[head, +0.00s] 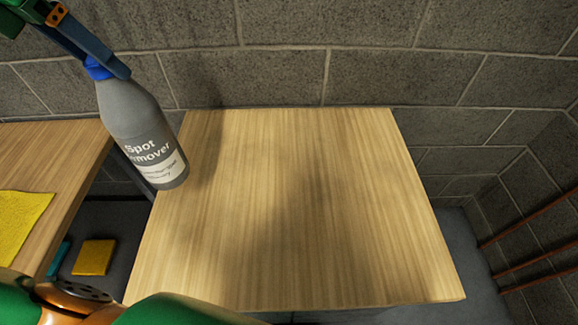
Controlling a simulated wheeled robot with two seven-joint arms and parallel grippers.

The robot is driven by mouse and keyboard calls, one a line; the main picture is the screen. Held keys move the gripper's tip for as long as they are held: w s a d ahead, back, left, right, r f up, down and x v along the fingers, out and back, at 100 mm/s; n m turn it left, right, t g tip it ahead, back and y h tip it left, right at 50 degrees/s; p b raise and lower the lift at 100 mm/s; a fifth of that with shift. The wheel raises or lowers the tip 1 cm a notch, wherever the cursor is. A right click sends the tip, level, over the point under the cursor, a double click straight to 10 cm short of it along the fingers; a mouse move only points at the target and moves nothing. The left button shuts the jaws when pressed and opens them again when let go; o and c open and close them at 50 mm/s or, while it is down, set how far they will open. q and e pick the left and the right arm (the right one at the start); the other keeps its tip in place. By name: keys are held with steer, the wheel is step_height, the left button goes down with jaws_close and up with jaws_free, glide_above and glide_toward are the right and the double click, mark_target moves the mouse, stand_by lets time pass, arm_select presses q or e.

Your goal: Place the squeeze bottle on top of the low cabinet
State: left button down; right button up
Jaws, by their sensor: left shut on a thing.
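The squeeze bottle (137,125) is grey with a blue cap and a "Spot Remover" label. My left gripper (100,68) is shut on it near the cap, at the upper left of the head view. The bottle is tilted, with its base toward the lower right. Its base overlaps the left edge of the low cabinet's wooden top (310,210) in the picture. I cannot tell whether the base touches the top. My right gripper does not show.
Another wooden surface (50,160) stands to the left, with a yellow pad (20,222) on it. A yellow pad (94,257) and a teal one (58,258) lie lower, in the gap. The cabinet top is clear. A block wall (300,50) stands behind; pipes (540,225) run at right.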

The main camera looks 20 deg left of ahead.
arm_select(q)
steer(key=s+d+m+h, duration=0.1)
steer(key=d+m, duration=0.2)
steer(key=d, duration=0.4)
steer(key=w+a+f+p, duration=0.5)
steer(key=w+a+f, duration=0.4)
steer(key=f, duration=0.4)
steer(key=shift+w+f+p, duration=0.3)
steer(key=shift+w+f, duration=0.1)
steer(key=shift+w, duration=0.45)
steer(key=shift+c, duration=1.7)
jaws_free()
steer(key=shift+g, duration=0.3)
steer(key=shift+s+r, duration=0.1)
steer(key=shift+a, duration=0.1)
